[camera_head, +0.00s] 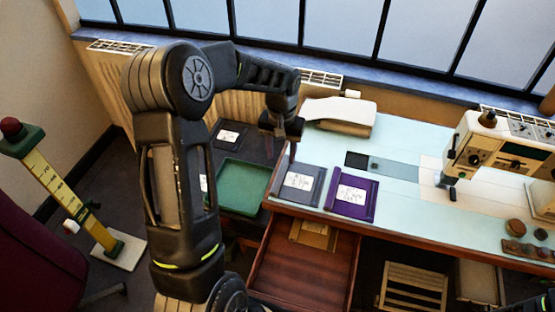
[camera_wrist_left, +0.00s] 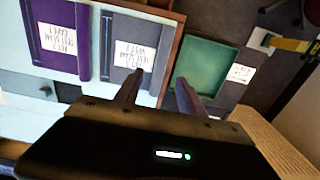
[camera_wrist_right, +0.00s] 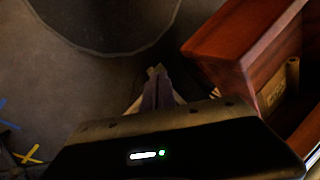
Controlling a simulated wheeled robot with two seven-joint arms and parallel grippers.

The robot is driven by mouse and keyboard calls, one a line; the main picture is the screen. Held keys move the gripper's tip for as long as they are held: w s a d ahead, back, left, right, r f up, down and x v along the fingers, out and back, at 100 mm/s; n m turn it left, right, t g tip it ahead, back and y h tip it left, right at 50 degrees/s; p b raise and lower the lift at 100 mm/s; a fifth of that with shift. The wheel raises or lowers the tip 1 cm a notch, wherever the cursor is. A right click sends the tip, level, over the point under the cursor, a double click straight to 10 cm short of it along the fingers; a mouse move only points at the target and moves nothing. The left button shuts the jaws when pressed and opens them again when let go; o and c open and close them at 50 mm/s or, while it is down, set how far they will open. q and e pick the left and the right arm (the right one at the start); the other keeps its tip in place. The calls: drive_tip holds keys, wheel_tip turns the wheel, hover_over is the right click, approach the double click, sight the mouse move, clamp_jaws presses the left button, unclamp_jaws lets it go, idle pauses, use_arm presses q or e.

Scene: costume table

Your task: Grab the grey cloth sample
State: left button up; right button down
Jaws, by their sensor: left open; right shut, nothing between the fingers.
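The grey cloth sample (camera_head: 307,193) lies flat at the left end of the pale table top, with a white label on it. My left gripper (camera_head: 291,152) is above and behind the sample near the table's left end. In the left wrist view my left gripper (camera_wrist_left: 157,88) is open and empty; one finger overlaps the sample's edge in the picture. My right gripper (camera_wrist_right: 158,73) is shut and empty, low beside a wooden drawer, away from the sample.
A purple sample (camera_head: 349,195) lies right of the grey one. A green tray (camera_head: 243,187) stands left of the table. An open wooden drawer (camera_head: 300,275) juts out below.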

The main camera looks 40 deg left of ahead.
sight(280, 174)
use_arm(q)
drive_tip(key=shift+a, duration=0.1)
drive_tip(key=shift+f, duration=1.25)
drive_tip(key=f, duration=0.1)
drive_tip(key=f+p, duration=0.1)
drive_tip(key=f, duration=0.1)
drive_tip(key=f+p, duration=0.1)
drive_tip(key=shift+s+f, duration=0.25)
drive_tip(key=shift+f, duration=0.4)
